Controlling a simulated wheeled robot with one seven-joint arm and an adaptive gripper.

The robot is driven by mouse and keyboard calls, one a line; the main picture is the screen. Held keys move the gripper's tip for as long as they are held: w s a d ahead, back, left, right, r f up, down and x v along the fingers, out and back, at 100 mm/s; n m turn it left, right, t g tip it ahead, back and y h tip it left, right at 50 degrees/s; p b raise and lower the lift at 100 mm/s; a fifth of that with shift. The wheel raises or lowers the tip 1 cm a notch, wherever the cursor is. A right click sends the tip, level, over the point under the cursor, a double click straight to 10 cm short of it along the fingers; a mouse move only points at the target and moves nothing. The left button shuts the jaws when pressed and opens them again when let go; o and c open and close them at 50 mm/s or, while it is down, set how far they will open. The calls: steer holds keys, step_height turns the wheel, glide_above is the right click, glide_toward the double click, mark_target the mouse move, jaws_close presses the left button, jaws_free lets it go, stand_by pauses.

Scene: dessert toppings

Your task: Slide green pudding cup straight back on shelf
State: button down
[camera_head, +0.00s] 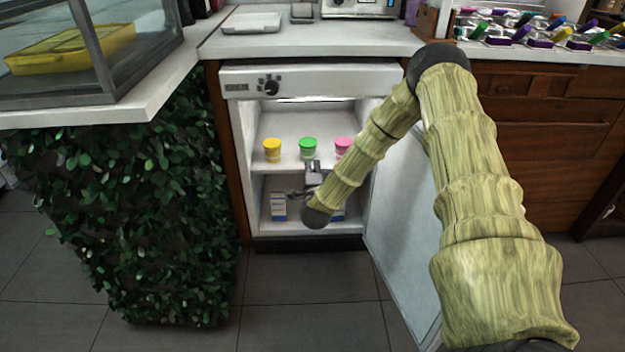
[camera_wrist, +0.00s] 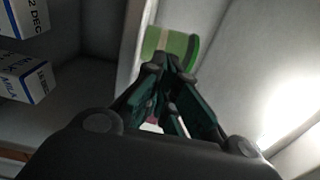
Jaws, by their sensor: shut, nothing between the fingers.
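The green pudding cup (camera_head: 308,147) stands upright on the upper shelf (camera_head: 290,165) of the open fridge, between the yellow cup (camera_head: 272,149) and the pink cup (camera_head: 343,146). My gripper (camera_head: 312,166) is at the shelf's front edge, just in front of the green cup and hiding its lower part. In the wrist view, my gripper (camera_wrist: 173,66) is shut and empty, its fingertips at the green cup's (camera_wrist: 172,42) near side. I cannot tell whether they touch it. A small patch of pink shows beyond the fingers.
Blue-and-white cartons (camera_head: 279,206) stand on the lower shelf, also in the wrist view (camera_wrist: 24,80). The fridge door (camera_head: 405,215) hangs open at the right, beside my arm. The upper shelf behind the cups looks clear.

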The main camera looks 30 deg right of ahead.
mark_target(312, 156)
steer(key=shift+b+x, duration=0.4)
steer(key=shift+x, duration=1.1)
steer(key=shift+w, duration=0.1)
steer(key=shift+x, duration=1.6)
